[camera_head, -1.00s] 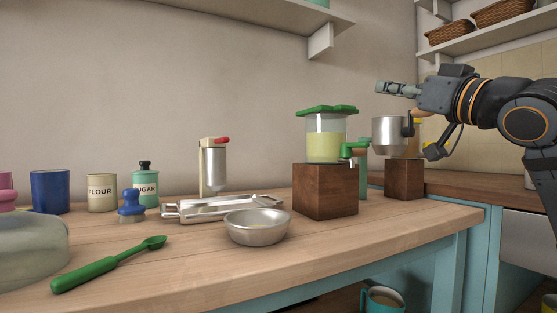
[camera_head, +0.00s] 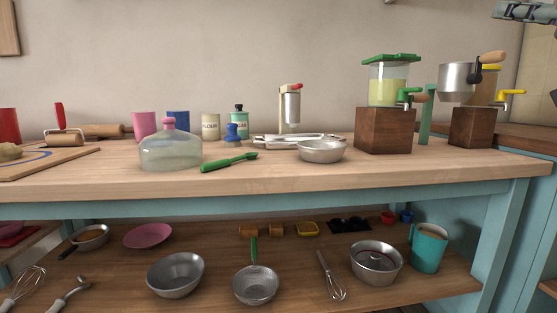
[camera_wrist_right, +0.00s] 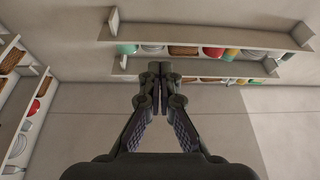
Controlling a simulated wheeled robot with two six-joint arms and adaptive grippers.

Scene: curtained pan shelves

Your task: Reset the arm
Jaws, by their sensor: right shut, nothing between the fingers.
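My right gripper (camera_head: 526,11) shows at the top right corner of the head view, raised well above the counter and apart from everything on it. In the right wrist view my right gripper (camera_wrist_right: 154,76) has its two fingers together with nothing between them. Behind it in that view are the wall and wall shelves, at a distance. My left gripper is in neither view.
The wooden counter (camera_head: 330,177) holds a glass dome (camera_head: 171,151), a metal bowl (camera_head: 322,151), a green-lidded dispenser (camera_head: 388,87) on a wooden block, and a metal pot (camera_head: 457,80). A lower shelf (camera_head: 205,250) holds pans, bowls and whisks. Wall shelves (camera_wrist_right: 205,38) show in the wrist view.

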